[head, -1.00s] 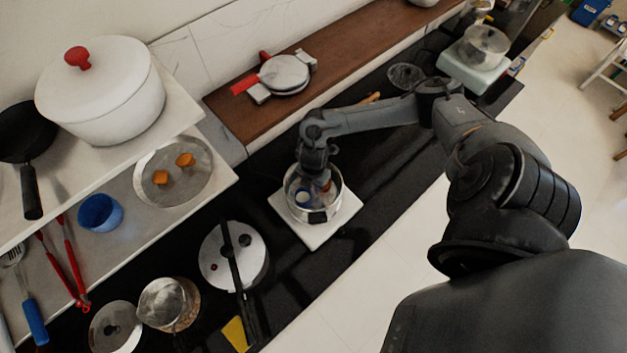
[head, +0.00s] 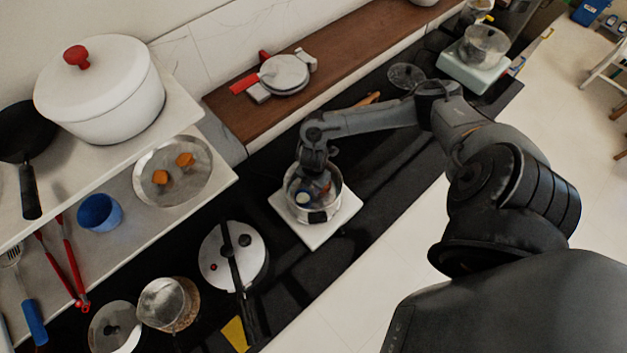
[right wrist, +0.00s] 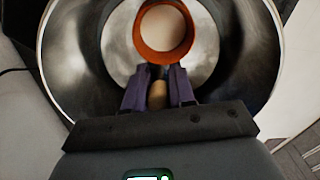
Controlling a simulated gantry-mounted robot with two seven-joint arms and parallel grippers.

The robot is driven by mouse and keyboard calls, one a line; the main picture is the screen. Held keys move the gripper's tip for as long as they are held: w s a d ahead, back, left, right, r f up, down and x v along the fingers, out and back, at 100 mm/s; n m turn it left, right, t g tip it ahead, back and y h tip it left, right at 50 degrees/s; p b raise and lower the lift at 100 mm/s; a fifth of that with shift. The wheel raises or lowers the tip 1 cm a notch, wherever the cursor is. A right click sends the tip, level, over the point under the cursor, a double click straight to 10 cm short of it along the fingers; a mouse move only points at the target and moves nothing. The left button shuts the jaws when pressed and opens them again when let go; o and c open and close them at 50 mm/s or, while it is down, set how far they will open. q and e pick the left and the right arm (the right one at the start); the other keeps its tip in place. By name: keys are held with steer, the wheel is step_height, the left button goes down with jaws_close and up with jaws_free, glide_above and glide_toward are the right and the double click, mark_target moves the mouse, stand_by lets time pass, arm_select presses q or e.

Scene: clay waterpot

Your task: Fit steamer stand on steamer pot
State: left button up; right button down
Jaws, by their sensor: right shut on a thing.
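The steamer pot (head: 333,208) is a round silvery pot in the middle of the head view. Its wide metal wall (right wrist: 62,62) surrounds my gripper in the right wrist view. My right gripper (head: 318,176) reaches down into the pot. In the right wrist view its two purple-grey fingers (right wrist: 160,84) are closed on a tan rounded piece. An orange ring (right wrist: 140,45) with a pale inside lies at the fingertips; I take this and the tan piece for the steamer stand. Its base and any contact with the pot's floor are hidden. My left gripper is not in view.
The pot stands on a white square plate (head: 337,232) on the black counter. A lidded pressure cooker (head: 212,262) with a black handle is close to its lower left. A brown wooden ledge (head: 345,58) runs behind. The counter right of the plate is clear.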

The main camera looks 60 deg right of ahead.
steer(key=shift+f, duration=0.1)
stand_by(0.3)
steer(key=shift+c, duration=1.5)
jaws_free()
step_height(320, 180, up, 4)
steer(key=p, duration=0.4)
steer(key=shift+r+p, duration=0.25)
steer(key=shift+p, duration=0.05)
step_height(320, 180, up, 5)
steer(key=p, duration=0.4)
steer(key=shift+f+p, duration=0.2)
steer(key=shift+p, duration=0.1)
steer(key=shift+r+p, duration=1.2)
steer(key=shift+r, duration=3.1)
